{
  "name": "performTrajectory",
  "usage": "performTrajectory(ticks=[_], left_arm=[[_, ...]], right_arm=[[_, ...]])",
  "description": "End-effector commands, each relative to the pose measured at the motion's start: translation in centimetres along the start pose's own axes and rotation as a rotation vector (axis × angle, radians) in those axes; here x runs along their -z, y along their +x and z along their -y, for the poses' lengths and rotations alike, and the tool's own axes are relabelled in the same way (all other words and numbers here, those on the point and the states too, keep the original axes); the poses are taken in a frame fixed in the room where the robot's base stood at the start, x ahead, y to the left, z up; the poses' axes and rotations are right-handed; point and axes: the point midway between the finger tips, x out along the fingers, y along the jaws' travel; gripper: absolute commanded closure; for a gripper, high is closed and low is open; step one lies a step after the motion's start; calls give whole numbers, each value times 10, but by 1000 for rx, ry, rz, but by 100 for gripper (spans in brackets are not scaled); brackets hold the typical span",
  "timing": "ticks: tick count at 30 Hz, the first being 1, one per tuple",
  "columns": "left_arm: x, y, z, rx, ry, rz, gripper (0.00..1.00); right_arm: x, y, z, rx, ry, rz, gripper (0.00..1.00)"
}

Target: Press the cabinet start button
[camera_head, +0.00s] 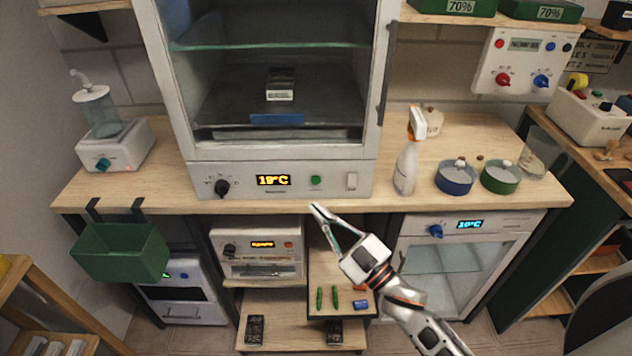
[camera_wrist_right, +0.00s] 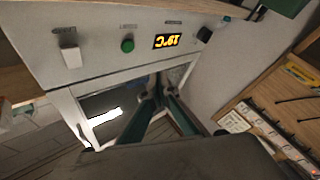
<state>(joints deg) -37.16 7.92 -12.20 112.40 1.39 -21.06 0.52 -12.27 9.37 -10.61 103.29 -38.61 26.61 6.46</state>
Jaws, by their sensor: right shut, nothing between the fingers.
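The cabinet (camera_head: 275,168) is a white box with a glass front, standing on the wooden bench. Its lower panel holds a green round button (camera_head: 316,181), between the orange 19°C display (camera_head: 273,180) and a pale switch (camera_head: 351,181). The wrist view shows the panel inverted, with the green button (camera_wrist_right: 127,45) unobstructed. My right gripper (camera_head: 320,211) is shut and empty, its tips just below the green button in the head view and apart from it. The fingers (camera_wrist_right: 159,98) also show in the wrist view. My left gripper is out of view.
A black knob (camera_head: 221,187) sits at the panel's left. A spray bottle (camera_head: 407,168) and a blue-rimmed pot (camera_head: 456,178) stand to the right. Below the bench are a second white unit (camera_head: 257,250) and a glass-door cooler (camera_head: 468,265). A green bin (camera_head: 120,253) hangs at left.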

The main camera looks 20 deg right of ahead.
Motion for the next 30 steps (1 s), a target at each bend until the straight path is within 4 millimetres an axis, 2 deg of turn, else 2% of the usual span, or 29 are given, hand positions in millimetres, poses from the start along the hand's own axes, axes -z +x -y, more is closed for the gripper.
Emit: performTrajectory(ticks=[12,18,30], left_arm=[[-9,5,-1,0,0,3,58],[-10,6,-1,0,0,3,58],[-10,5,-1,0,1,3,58]], right_arm=[[-26,36,-26,0,-2,-1,100],[-31,43,-31,0,0,0,100],[-32,44,-32,0,0,0,100]])
